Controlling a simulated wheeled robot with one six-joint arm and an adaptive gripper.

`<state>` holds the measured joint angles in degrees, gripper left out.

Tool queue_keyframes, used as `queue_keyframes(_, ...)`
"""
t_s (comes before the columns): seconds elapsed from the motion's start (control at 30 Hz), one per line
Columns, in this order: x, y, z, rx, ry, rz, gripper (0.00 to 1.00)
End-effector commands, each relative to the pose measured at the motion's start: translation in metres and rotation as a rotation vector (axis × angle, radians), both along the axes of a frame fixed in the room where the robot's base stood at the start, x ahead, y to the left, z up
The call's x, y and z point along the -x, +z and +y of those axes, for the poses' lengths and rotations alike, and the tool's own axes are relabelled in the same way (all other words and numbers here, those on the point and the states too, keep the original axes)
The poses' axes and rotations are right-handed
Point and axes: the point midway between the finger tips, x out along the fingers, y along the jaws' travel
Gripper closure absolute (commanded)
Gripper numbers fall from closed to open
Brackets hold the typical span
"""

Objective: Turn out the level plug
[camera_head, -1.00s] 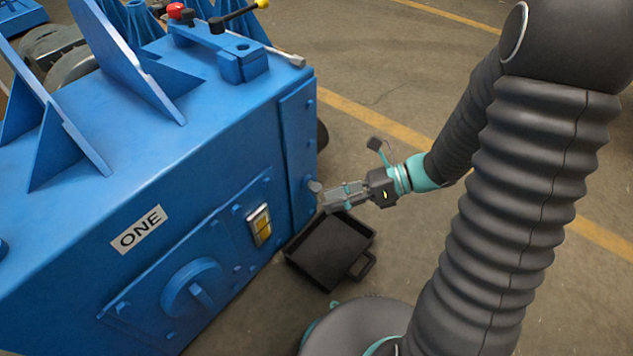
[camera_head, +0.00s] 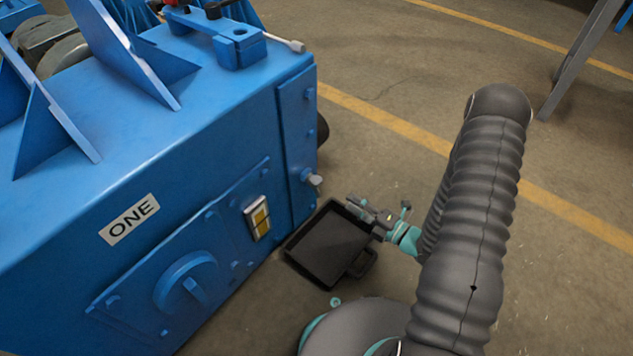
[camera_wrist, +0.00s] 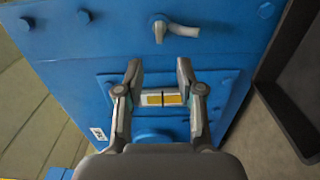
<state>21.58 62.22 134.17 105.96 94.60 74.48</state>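My gripper (camera_head: 366,210) is off to the right of the blue gearbox housing (camera_head: 215,120), above the tray's right side and apart from the housing. In the wrist view my gripper (camera_wrist: 158,68) is open and empty, its two fingers well apart. A grey metal fitting with a bent spout (camera_head: 315,180) sticks out low on the housing's narrow cover; it also shows at the top of the wrist view (camera_wrist: 182,30). Blue bolt heads (camera_head: 310,132) sit above it on that cover. I cannot tell which of these is the level plug. A yellow-filled sight glass (camera_head: 257,218) sits beside the cover.
A black tray (camera_head: 362,262) with a handle lies on the floor below the fitting. A blue block with a rod (camera_head: 238,45) is on top.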

Motion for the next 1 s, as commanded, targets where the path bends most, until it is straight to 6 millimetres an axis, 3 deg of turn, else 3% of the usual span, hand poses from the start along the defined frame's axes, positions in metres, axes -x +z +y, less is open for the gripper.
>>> queue_keyframes(0.7, -0.065, 0.001, 0.086, 0.003, 0.007, -0.005, 0.62)
queue_keyframes(1.0, -0.081, 0.001, 0.105, 0.002, 0.005, -0.004, 0.62)
